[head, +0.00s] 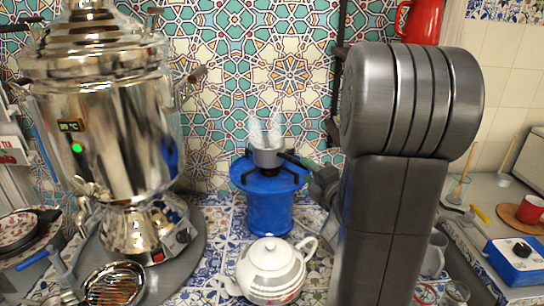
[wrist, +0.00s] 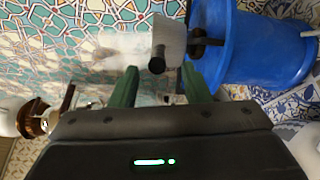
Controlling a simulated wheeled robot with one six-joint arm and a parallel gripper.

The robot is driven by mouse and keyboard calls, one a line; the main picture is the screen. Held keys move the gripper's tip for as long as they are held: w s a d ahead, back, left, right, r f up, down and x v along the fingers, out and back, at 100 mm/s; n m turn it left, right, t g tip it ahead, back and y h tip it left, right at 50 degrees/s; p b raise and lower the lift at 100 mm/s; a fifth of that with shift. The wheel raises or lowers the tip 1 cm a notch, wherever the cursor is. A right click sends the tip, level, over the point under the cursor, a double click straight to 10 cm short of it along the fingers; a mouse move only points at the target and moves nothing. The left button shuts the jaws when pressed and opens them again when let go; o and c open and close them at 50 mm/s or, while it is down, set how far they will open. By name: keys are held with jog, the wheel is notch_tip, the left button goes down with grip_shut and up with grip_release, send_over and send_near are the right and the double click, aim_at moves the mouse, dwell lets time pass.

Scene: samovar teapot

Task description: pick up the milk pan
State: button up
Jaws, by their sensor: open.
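The milk pan (head: 268,158) is a small silvery pan on the black grate of a blue burner stand (head: 268,208), with steam above it. Its dark handle points right, towards my gripper. In the wrist view the pan (wrist: 172,35) is at the top centre, its dark handle (wrist: 157,63) pointing at the camera. My gripper (wrist: 160,70) is open, its two green fingers on either side of the handle's end, apart from it as far as I can tell. In the head view my arm hides most of the gripper.
A shiny samovar (head: 105,120) stands at the left. A white teapot (head: 270,270) stands in front of the burner. A red pot (head: 421,22) hangs at the upper right. A blue scale-like box (head: 514,262) and a red cup (head: 531,209) are at the right.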

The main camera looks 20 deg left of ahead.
aim_at(297, 162)
jog(key=p+x, duration=0.1)
jog(key=x, duration=0.1)
jog(key=p+x, duration=0.1)
jog(key=x, duration=0.2)
jog(key=shift+r, duration=0.2)
jog(key=shift+w+a+f, duration=0.15)
jog(key=shift+w+a, duration=0.3)
jog(key=shift+a, duration=0.05)
jog(key=shift+c, duration=0.2)
grip_shut()
